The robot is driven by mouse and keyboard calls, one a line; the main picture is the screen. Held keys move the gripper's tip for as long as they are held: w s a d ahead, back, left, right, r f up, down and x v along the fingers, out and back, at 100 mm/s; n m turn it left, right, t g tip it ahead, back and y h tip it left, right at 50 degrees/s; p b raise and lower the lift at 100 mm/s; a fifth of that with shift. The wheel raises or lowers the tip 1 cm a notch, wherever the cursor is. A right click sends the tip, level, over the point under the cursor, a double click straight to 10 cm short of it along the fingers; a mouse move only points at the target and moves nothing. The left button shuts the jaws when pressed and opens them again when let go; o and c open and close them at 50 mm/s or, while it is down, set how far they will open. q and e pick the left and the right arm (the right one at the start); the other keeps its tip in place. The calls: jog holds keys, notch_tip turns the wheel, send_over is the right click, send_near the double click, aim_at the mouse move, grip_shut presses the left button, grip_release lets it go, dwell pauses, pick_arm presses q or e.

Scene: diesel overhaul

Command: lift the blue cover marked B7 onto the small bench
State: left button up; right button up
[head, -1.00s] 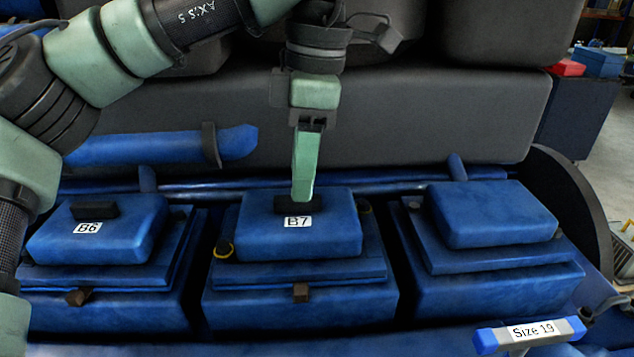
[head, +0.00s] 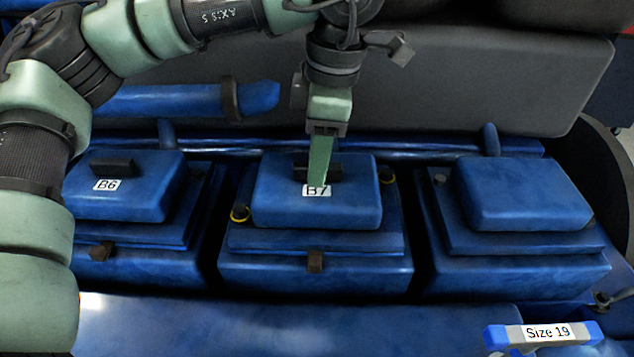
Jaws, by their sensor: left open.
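The blue cover marked B7 (head: 349,206) sits on the middle engine block, with a dark handle (head: 331,172) on top and a white label on its front upper face. My left gripper (head: 318,180) points down over the cover at the handle. One finger shows, and it hides part of the handle and the label's top edge. I cannot tell whether it touches the handle. The cover rests flat on its block. My right gripper is not in view. I do not see the small bench for certain.
A blue cover marked B6 (head: 143,193) sits at left and an unmarked blue cover (head: 529,194) at right. A tool labelled Size 19 (head: 547,333) is at the lower right. A blue pipe (head: 180,98) and grey engine body (head: 460,85) lie behind.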

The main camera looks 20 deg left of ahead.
pick_arm(q)
jog(key=shift+s+d, duration=0.1)
jog(key=shift+c, duration=1)
grip_shut()
dwell(0.3)
